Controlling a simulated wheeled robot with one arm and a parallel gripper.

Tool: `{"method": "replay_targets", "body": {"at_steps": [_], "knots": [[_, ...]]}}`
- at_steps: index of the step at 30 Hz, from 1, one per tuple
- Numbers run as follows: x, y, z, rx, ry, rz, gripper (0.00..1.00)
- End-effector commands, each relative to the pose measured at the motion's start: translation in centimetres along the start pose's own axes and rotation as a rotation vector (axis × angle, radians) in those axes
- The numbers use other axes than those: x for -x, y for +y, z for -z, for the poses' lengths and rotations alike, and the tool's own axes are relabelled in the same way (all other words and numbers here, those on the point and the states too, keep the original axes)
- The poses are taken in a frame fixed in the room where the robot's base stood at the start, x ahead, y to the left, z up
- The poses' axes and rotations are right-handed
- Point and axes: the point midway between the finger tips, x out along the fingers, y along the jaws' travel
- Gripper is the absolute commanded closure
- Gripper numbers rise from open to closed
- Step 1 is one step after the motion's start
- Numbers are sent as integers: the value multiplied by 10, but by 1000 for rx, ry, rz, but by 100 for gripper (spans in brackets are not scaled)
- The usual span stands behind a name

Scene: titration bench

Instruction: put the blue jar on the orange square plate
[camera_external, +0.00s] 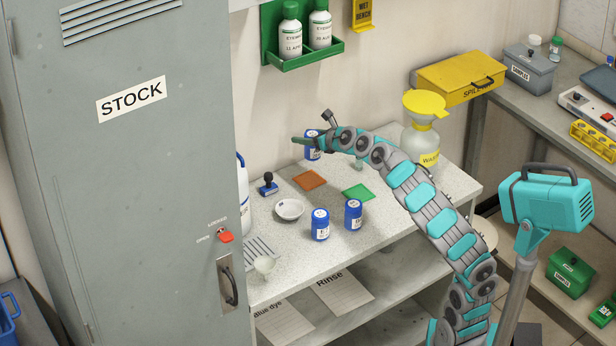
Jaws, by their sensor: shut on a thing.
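My gripper (318,134) is shut on a blue jar (312,152) with a white lid and label. It holds the jar above the back of the bench; part of the jar is hidden behind the gripper. The orange square plate (309,180) lies flat and empty on the bench, below the held jar in the picture. Two more blue jars stand upright on the bench, one at the front (320,225) and one to its right (353,214).
A green square plate (358,192) lies right of the orange one. A white dish (289,210) and a blue-based stamp (267,185) stand to the left. A waste bottle with a yellow funnel (424,104) stands at the back right. The grey stock cabinet (150,200) borders the left.

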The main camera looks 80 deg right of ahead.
Motion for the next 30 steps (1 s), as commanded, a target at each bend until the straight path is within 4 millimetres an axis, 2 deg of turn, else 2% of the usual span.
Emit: {"method": "replay_targets", "body": {"at_steps": [4, 10, 16, 21, 25, 30], "knots": [[-10, 10, 9, 0, 0, -9, 95], [-19, 10, 31, 1, -1, -9, 95], [-23, 9, 42, 0, -3, -7, 95], [-32, 10, 64, 1, 0, -9, 95], [-36, 9, 73, 2, -1, -8, 95], [-36, 8, 74, 3, -1, -5, 95]]}}
